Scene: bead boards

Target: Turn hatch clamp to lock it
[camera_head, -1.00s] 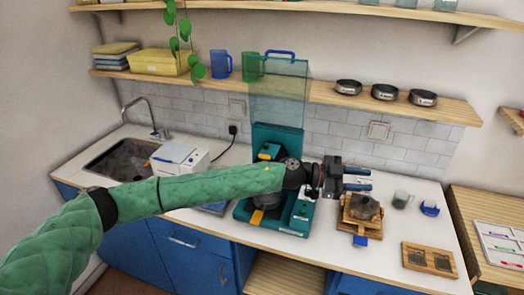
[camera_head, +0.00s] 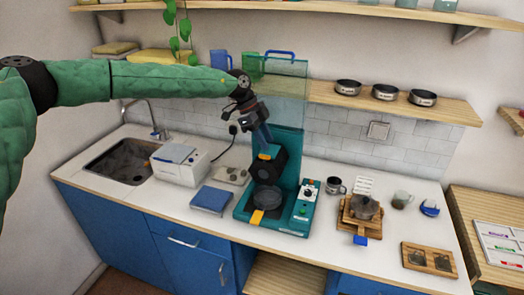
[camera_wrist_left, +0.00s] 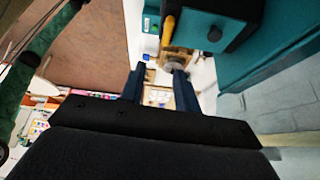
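A teal machine (camera_head: 282,225) stands on the counter with a dark round unit and a glass pot (camera_head: 267,198) on its base. An orange piece (camera_head: 267,156) sits on top of the dark unit, and a yellow-orange tab (camera_head: 257,216) sticks out at the front; I cannot tell which is the hatch clamp. A clear teal panel (camera_head: 290,85) with a blue handle stands above the machine. My left gripper (camera_head: 265,138) points down just above the orange piece. In the left wrist view its fingers (camera_wrist_left: 159,84) are apart with nothing held between them. My right gripper is out of view.
A wooden stand (camera_head: 345,223), a metal mug (camera_head: 336,186) and a wooden tray (camera_head: 429,271) are right of the machine. A white box (camera_head: 180,171), a blue item (camera_head: 211,200) and the sink (camera_head: 119,162) are left. A shelf (camera_head: 450,108) runs behind.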

